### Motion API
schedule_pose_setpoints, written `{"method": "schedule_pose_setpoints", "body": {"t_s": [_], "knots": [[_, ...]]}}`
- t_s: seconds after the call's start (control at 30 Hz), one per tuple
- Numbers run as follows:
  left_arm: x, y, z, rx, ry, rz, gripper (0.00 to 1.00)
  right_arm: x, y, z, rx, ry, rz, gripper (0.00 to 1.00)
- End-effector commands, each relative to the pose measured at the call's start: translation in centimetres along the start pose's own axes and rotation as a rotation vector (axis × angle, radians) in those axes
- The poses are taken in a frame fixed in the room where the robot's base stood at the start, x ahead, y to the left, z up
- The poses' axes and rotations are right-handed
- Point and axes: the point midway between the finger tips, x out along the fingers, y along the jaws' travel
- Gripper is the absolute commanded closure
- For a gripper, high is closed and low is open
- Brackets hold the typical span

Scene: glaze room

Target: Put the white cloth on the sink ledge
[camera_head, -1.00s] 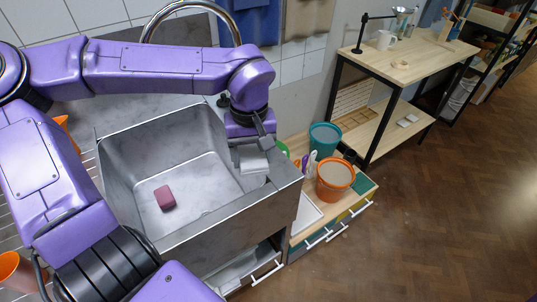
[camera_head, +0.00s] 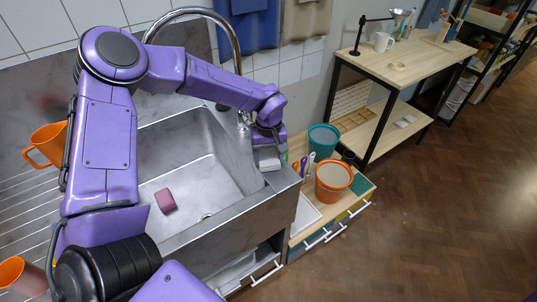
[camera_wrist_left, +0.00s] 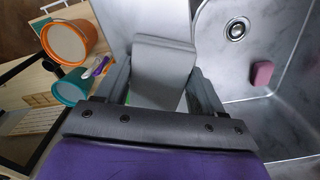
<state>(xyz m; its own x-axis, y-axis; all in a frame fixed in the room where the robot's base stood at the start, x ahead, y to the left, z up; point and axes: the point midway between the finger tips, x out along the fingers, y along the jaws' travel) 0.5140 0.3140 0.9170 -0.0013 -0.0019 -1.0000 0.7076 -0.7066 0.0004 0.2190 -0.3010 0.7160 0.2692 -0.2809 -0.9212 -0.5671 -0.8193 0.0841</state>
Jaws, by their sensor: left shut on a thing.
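The white cloth (camera_head: 269,163), a folded pale block, is in my left gripper (camera_head: 267,147) at the right end of the sink. In the left wrist view the cloth (camera_wrist_left: 164,62) sits between the two dark fingers of the gripper (camera_wrist_left: 162,80). The sink ledge (camera_head: 282,180) is the grey metal strip right of the basin. The cloth is over or against this ledge; I cannot tell whether it touches. My right gripper is not in view.
A pink sponge-like block (camera_head: 165,201) lies in the sink basin. Beyond the ledge, a teal bucket (camera_head: 323,139) and an orange bucket (camera_head: 333,180) stand on a low wooden cabinet. The tap (camera_head: 236,50) arches behind. An orange mug (camera_head: 48,143) stands left.

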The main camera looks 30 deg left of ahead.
Motion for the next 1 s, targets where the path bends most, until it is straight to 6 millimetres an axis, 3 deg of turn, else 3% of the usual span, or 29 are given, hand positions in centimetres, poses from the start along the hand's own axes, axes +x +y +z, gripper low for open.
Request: {"method": "schedule_pose_setpoints", "body": {"t_s": [0.2,0.23,0.3,0.67,0.77,1.0], "knots": [[0.3,0.0,0.0,0.001,-0.001,0.0,0.61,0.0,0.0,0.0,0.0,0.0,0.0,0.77],[0.3,0.0,0.0,0.001,-0.001,0.0,0.29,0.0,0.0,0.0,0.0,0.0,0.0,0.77],[0.3,0.0,0.0,0.001,0.0,0.0,0.06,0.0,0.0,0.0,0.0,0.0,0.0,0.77],[-0.4,0.0,0.0,0.0,0.002,0.002,0.06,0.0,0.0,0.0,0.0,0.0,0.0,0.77],[-2.1,0.1,-0.1,0.0,0.003,0.004,0.06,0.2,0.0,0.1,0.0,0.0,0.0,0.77],[-8.3,0.1,-0.1,-0.001,0.003,0.003,0.06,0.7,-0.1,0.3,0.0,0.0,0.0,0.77]]}}
